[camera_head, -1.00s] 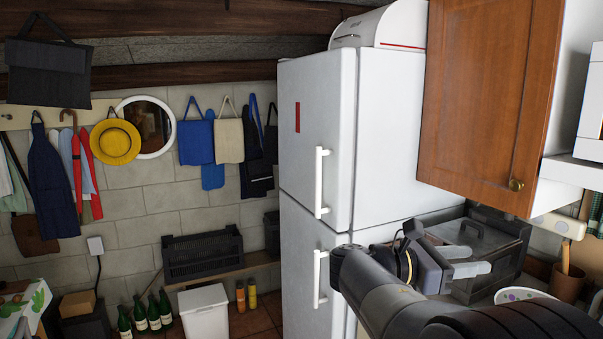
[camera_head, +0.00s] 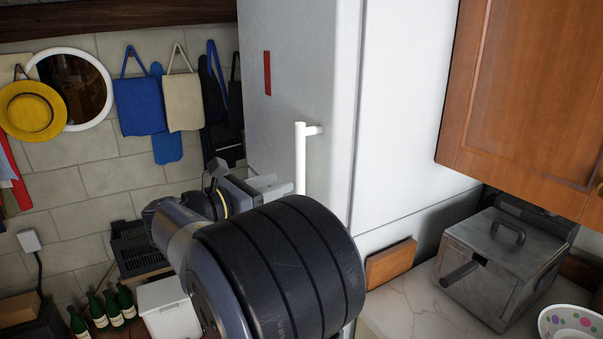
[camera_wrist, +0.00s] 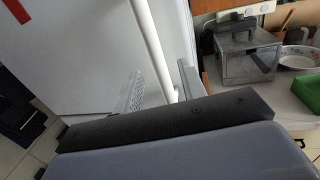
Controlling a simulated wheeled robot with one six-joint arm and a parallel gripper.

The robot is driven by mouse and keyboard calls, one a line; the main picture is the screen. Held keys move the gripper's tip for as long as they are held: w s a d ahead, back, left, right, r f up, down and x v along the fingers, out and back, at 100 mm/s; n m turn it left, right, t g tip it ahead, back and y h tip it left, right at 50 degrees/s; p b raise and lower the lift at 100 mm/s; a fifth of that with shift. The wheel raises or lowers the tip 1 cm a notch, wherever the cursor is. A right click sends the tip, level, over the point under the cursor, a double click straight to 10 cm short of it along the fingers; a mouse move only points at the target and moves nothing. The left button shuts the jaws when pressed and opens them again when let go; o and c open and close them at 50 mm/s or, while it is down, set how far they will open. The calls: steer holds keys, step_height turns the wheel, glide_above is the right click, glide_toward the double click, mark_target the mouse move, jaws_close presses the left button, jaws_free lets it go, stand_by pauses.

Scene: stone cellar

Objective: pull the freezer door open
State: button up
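The tall white fridge-freezer stands in the middle of the head view, its upper door (camera_head: 280,90) shut. That door has a red strip and a white vertical bar handle (camera_head: 301,150); my arm hides the lower part and the lower door. My gripper (camera_head: 268,184) is level with the handle's lower half, close to its left side in the picture. In the wrist view the two pale fingers (camera_wrist: 158,90) are apart, and the white handle bar (camera_wrist: 152,45) runs down between them. I cannot tell whether either finger touches it.
A wooden wall cupboard (camera_head: 510,100) hangs at the right. Below it a metal box with a lid (camera_head: 500,265) and a patterned bowl (camera_head: 572,322) stand on the counter (camera_head: 405,310). Bottles (camera_head: 105,308) and a white bin (camera_head: 168,305) stand on the floor at the left.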

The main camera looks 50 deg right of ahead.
mark_target(296, 174)
steer(key=d+p, duration=0.1)
steer(key=d, duration=0.7)
steer(key=shift+s, duration=0.1)
steer(key=shift+c, duration=0.3)
jaws_close()
